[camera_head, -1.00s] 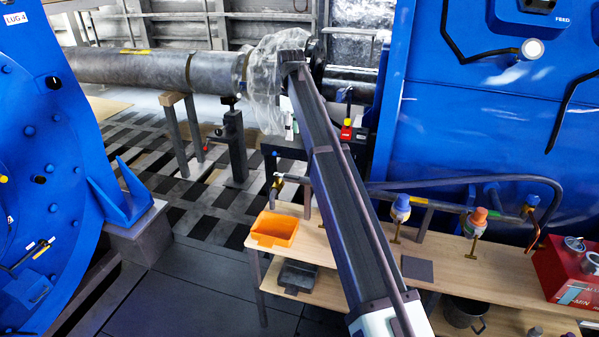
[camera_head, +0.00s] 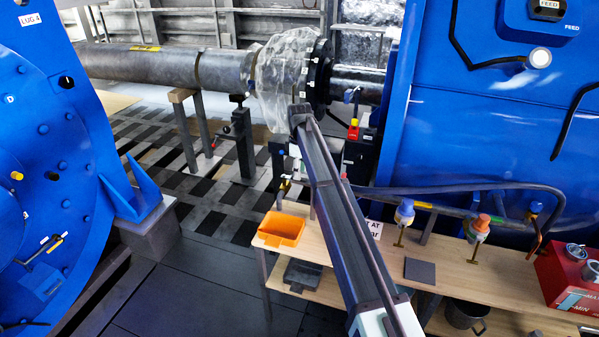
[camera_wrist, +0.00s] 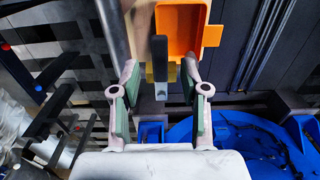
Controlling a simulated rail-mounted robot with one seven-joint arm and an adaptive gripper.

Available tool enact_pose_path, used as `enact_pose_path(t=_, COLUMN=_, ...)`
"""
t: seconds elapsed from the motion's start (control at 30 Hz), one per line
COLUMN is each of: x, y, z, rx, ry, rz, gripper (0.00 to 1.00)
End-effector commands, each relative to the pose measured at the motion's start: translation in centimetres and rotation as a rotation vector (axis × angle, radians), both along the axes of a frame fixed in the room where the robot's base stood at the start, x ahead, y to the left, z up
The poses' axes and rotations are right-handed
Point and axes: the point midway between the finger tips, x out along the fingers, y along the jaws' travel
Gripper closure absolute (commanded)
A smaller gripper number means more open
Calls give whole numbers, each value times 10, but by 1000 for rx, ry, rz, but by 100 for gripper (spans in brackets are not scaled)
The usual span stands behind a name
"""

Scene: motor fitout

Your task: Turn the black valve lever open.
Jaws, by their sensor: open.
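The black valve lever (camera_wrist: 160,60) shows in the wrist view as a dark upright bar with a lighter end, beside yellow brass-coloured valve parts (camera_wrist: 177,76). My gripper (camera_wrist: 160,84) is open, with its green-padded fingers to the left and right of the lever. I see a gap on each side, and cannot tell whether the lever is at fingertip depth. In the head view a small brass valve (camera_head: 285,185) shows at the left end of the pipe above the bench; my arm hides part of that area and my gripper is not clearly visible there.
An orange bin (camera_head: 281,229) sits on the wooden bench (camera_head: 455,271), close to the valve. Other valves with a blue cap (camera_head: 405,208) and an orange cap (camera_head: 481,221) stand along the pipe. A red box (camera_head: 570,280) is at the right. Large blue housings flank the scene.

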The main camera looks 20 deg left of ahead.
Motion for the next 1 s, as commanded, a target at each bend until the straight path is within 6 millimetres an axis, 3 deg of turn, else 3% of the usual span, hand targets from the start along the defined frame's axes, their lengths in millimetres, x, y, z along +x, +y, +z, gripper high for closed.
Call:
enact_pose_path(t=0.2, x=0, y=0, z=-17, rx=0, ry=0, rz=0, gripper=55)
enact_pose_path(t=0.53, x=0, y=0, z=-21, rx=0, ry=0, rz=0, gripper=55)
enact_pose_path(t=0.57, x=0, y=0, z=-21, rx=0, ry=0, rz=0, gripper=62)
enact_pose_path(t=0.67, x=0, y=0, z=-21, rx=0, ry=0, rz=0, gripper=98)
enact_pose_path(t=1.0, x=4, y=-6, z=-21, rx=0, ry=1, rz=-1, gripper=100)
